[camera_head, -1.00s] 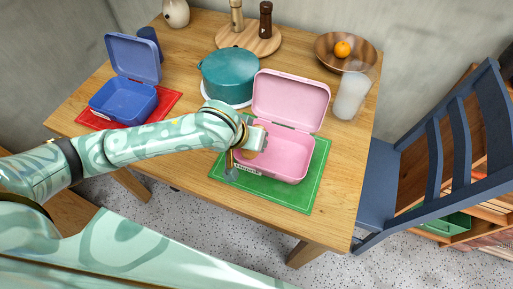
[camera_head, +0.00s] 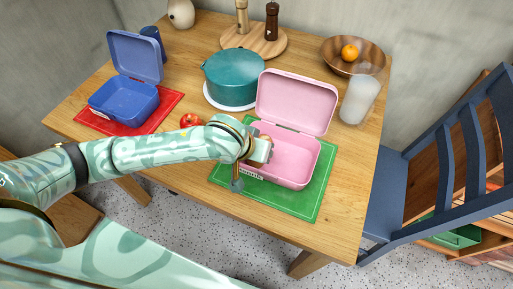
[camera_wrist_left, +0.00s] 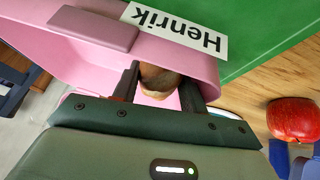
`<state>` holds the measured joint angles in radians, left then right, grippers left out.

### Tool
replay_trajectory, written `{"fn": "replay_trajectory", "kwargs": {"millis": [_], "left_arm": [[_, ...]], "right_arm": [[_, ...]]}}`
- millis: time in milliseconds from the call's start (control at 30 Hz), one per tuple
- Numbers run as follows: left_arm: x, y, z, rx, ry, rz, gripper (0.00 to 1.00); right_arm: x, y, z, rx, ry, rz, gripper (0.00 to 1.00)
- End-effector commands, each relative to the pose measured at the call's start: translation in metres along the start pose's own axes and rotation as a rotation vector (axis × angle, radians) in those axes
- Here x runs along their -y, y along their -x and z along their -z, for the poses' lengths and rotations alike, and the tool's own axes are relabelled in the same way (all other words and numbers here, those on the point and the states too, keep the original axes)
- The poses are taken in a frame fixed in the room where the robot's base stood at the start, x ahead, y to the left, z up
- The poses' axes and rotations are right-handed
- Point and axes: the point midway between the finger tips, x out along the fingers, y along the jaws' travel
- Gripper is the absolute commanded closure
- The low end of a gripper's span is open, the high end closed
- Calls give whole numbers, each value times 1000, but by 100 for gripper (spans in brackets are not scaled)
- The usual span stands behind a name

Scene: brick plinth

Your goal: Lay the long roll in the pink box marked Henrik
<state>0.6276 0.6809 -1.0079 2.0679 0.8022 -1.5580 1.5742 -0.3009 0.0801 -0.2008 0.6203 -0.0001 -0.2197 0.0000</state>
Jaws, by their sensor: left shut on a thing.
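The open pink box (camera_head: 291,163) stands on a green mat, its lid raised at the back. In the left wrist view its front wall (camera_wrist_left: 205,66) carries a white label (camera_wrist_left: 177,32) reading Henrik. My left gripper (camera_head: 262,150) is at the left side of the box, over its rim. In the left wrist view the gripper (camera_wrist_left: 160,82) is shut on a brown roll (camera_wrist_left: 158,78), which shows between the fingers with the pink box around it. Most of the roll is hidden, so its full length and whether it touches the box floor cannot be told. My right gripper is out of view.
A red apple (camera_head: 191,121) lies left of the green mat (camera_head: 298,202). A blue open box (camera_head: 124,103) stands on a red mat (camera_head: 160,117). A teal pot (camera_head: 232,80), a frosted cup (camera_head: 358,99) and a wooden bowl (camera_head: 336,62) stand behind. A blue chair (camera_head: 386,190) is at right.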

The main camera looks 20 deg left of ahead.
Motion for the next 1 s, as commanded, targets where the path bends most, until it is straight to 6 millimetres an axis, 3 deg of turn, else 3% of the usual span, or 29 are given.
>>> {"fn": "replay_trajectory", "kwargs": {"millis": [100,133,200,767,833,1000], "left_arm": [[2,-8,-11,23,2,4,79],[2,-8,-11,24,2,5,52],[2,-9,-13,27,2,5,35],[5,-8,-12,31,4,11,35],[4,-2,-8,30,1,12,35],[1,52,0,20,1,10,35]], "right_arm": [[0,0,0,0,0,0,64],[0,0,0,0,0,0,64],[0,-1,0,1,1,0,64],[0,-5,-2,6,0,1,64],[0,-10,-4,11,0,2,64],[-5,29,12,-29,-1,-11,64]]}}
